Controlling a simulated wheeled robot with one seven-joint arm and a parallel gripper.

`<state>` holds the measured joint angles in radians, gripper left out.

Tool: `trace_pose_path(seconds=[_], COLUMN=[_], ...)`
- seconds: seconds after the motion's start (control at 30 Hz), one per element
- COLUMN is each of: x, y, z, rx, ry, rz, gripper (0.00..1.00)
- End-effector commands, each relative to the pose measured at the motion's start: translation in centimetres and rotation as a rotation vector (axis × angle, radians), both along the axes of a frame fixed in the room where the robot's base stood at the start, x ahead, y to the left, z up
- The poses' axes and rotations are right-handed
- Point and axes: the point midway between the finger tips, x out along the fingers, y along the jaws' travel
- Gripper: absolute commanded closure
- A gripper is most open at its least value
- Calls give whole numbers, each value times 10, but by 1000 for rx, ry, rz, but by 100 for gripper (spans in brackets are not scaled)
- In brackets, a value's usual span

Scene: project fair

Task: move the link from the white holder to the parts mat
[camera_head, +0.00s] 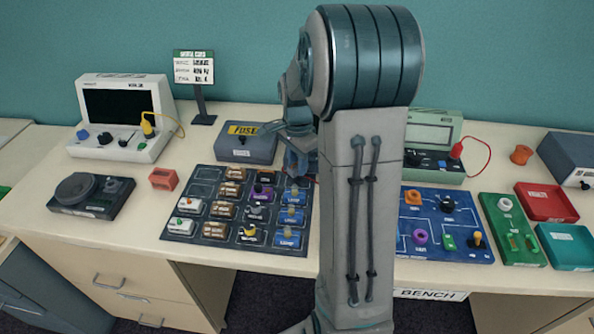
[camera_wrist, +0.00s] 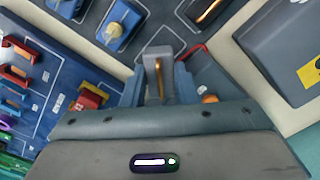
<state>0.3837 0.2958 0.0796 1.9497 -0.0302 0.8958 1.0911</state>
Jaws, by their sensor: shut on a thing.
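My gripper (camera_wrist: 158,85) is shut on a small pale grey piece with an orange-brown strip, which I take to be the link (camera_wrist: 158,62). In the head view my gripper (camera_head: 301,168) is by the right edge of the dark parts mat (camera_head: 181,240), partly behind my arm. The mat has white-outlined compartments with several blue, brown and white parts in them. In the wrist view the mat (camera_wrist: 161,15) runs along the top. I cannot tell whether the link touches anything below. I cannot make out the white holder; my arm hides part of the bench.
A grey FUSE box (camera_head: 246,152) stands behind the mat. The blue circuit board (camera_head: 470,253) is to the right of my arm, beside a green board (camera_head: 506,257) and red (camera_head: 546,215) and teal (camera_head: 581,265) trays. A red block (camera_head: 163,179) stands left of the mat.

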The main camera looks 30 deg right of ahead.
Motion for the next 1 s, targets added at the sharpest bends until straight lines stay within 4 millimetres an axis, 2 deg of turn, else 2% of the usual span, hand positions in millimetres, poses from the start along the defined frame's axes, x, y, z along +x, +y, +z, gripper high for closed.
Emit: trace_pose_path(seconds=[0.1, 0.23, 0.67, 0.7, 0.73, 0.77, 1.0], x=[-1, -1, -1, -1, -1, -1, -1], y=[1, 0, 0, 0, 0, 0, 0], z=[-19, -34, -42, -40, -40, -40, -39], rx=[4, 2, 1, 1, 1, 1, 1], ry=[7, 4, 1, 1, 1, 1, 1], rz=[0, -1, 0, 0, 0, 0, 0], gripper=[96, 96, 96, 62, 54, 52, 52])
